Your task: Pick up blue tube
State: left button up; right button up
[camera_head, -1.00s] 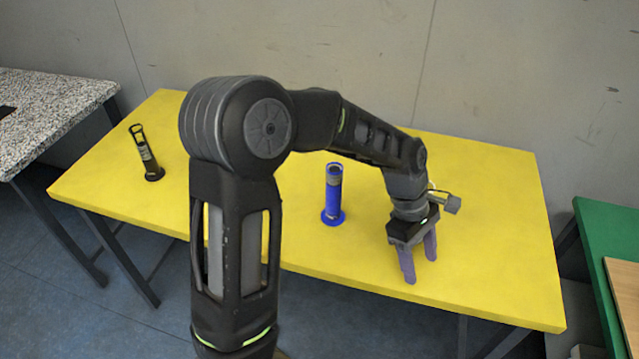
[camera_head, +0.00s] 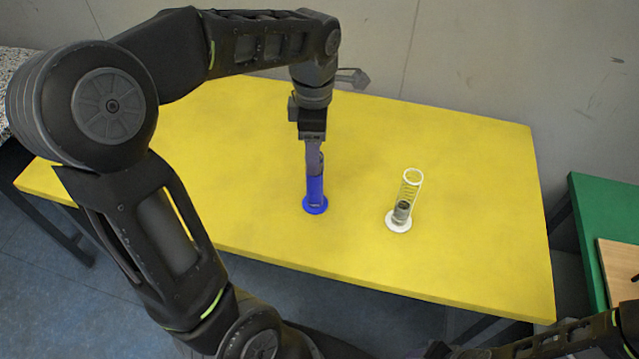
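The blue tube (camera_head: 315,194) stands upright on its round blue base on the yellow table (camera_head: 470,170). My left gripper (camera_head: 315,168) points down right at the top of the blue tube, and its purple-grey fingers cover the tube's upper part. The fingers are seen edge-on, so I cannot tell whether they are open or shut on the tube. Part of my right arm shows at the bottom right corner; its fingers are not seen.
A clear tube (camera_head: 404,200) with a white base stands to the right of the blue tube. A green table (camera_head: 600,195) with a wooden board (camera_head: 622,265) is at the right. The table's right half is otherwise clear.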

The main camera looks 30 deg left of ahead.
aim_at(315, 182)
pick_arm(q)
jog(key=shift+f, duration=1.35)
notch_tip(315, 182, down, 5)
jog(key=shift+f+p, duration=0.1)
jog(key=shift+p, duration=0.6)
grip_shut()
dwell(0.8)
